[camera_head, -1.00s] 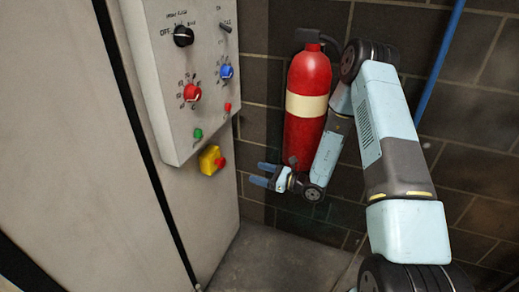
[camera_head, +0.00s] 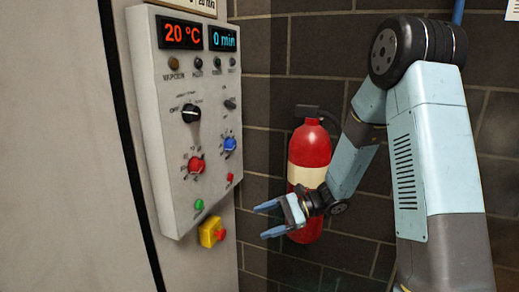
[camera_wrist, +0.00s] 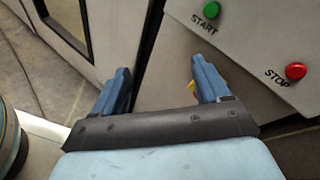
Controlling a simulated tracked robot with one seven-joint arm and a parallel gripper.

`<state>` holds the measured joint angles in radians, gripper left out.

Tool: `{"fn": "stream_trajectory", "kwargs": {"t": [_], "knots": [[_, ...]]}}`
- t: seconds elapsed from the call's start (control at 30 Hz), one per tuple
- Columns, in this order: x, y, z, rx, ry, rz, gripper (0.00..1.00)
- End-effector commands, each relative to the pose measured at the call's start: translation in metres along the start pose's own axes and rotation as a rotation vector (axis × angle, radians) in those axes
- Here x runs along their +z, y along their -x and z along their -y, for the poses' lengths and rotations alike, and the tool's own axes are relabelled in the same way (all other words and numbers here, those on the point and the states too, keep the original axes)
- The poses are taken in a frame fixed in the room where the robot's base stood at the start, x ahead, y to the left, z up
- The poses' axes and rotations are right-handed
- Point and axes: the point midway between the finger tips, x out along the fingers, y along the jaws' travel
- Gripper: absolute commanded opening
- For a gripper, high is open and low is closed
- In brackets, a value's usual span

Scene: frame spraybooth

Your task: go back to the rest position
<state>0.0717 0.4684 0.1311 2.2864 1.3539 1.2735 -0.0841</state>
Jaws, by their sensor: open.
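My gripper (camera_head: 270,219) is open and empty, with its two blue fingers apart. In the head view it hangs in front of the red fire extinguisher (camera_head: 310,150), to the right of the control panel (camera_head: 172,208). In the wrist view the fingers (camera_wrist: 160,88) point toward the booth's side below the panel. The green START button (camera_wrist: 212,13) and the red STOP button (camera_wrist: 296,71) show beyond the right finger. A small yellow bit shows beside that finger; most of that part is hidden.
The panel carries a 20 °C display (camera_head: 181,33), a 0 min display (camera_head: 223,39), a black knob (camera_head: 190,114), a red knob (camera_head: 196,165) and a blue knob (camera_head: 230,145). A yellow box with a red button (camera_head: 212,231) sits below. A dark brick wall (camera_head: 300,48) stands behind.

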Motion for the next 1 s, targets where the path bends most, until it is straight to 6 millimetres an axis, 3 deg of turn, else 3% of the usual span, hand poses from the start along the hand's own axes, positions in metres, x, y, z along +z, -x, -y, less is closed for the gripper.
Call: {"fn": "stream_trajectory", "kwargs": {"t": [0.1,0.4,1.0], "knots": [[0.026,0.011,-0.007,0.076,0.089,-0.049,0.75],[0.077,0.043,-0.033,0.264,0.296,-0.194,0.75],[0.154,0.124,-0.087,0.588,0.689,-0.571,0.75]]}}
